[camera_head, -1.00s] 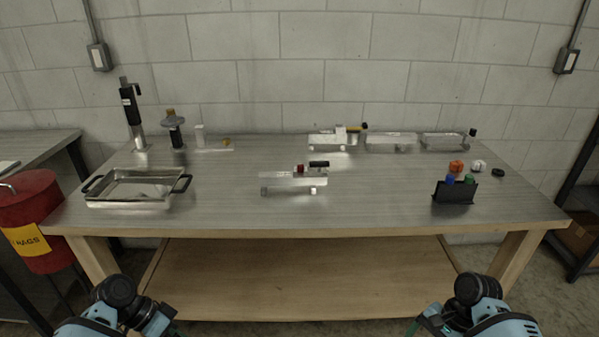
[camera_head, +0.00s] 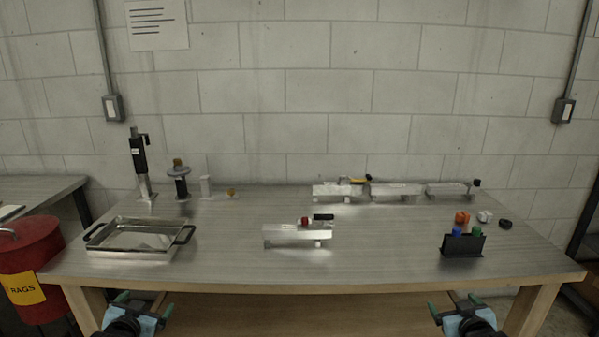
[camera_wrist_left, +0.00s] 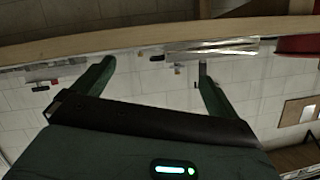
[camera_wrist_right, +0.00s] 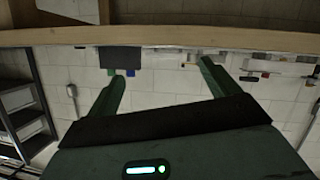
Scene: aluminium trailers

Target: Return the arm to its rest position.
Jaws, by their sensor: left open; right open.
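My left gripper (camera_head: 142,304) is low at the front left, in front of the table edge. Its two green fingers stand apart and hold nothing, as the left wrist view (camera_wrist_left: 152,78) also shows. My right gripper (camera_head: 458,306) is low at the front right, in front of the table edge. Its fingers are spread and empty in the right wrist view (camera_wrist_right: 163,75). Both grippers are apart from everything on the table.
The metal table (camera_head: 370,265) carries a handled tray (camera_head: 110,250) at left and an aluminium trailer (camera_head: 290,236) in the middle. A black holder (camera_head: 463,246) with coloured pieces stands at right. Several trailers (camera_head: 395,190) line the back. A red rags bin (camera_head: 28,262) stands left of the table.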

